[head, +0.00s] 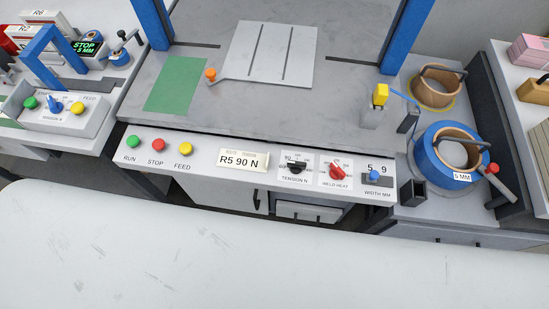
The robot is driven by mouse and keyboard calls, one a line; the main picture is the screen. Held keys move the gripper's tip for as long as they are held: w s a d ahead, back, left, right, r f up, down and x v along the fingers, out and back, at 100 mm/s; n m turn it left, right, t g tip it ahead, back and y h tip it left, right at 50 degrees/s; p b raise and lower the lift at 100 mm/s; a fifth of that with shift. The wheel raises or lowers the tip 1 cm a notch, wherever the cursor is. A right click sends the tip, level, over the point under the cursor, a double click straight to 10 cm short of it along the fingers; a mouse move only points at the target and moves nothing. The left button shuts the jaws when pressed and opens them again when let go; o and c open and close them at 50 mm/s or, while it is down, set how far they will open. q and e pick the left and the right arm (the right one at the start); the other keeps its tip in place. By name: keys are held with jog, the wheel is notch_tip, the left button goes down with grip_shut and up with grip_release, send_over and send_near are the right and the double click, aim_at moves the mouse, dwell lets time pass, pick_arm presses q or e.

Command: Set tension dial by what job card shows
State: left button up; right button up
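The job card (242,160) stands on the front panel of the middle machine and reads "R5 90 N". The tension dial (297,168) is a black knob to its right, above the label "TENSION N". Its scale numbers are too small to read, so I cannot tell its setting. Neither of my grippers is in the head view.
Right of the dial are the red weld heat knob (337,172) and the blue width selector (374,175). Green run (134,142), red stop (157,145) and yellow feed (186,149) buttons are at left. A scuffed white surface (250,250) fills the foreground.

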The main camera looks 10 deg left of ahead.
pick_arm(q)
jog(key=shift+a, duration=0.1)
pick_arm(e)
jog(key=shift+w+a, duration=0.1)
jog(key=shift+a, duration=0.3)
jog(key=shift+d, duration=0.3)
dwell(0.5)
pick_arm(q)
jog(key=shift+w, duration=0.1)
dwell(0.6)
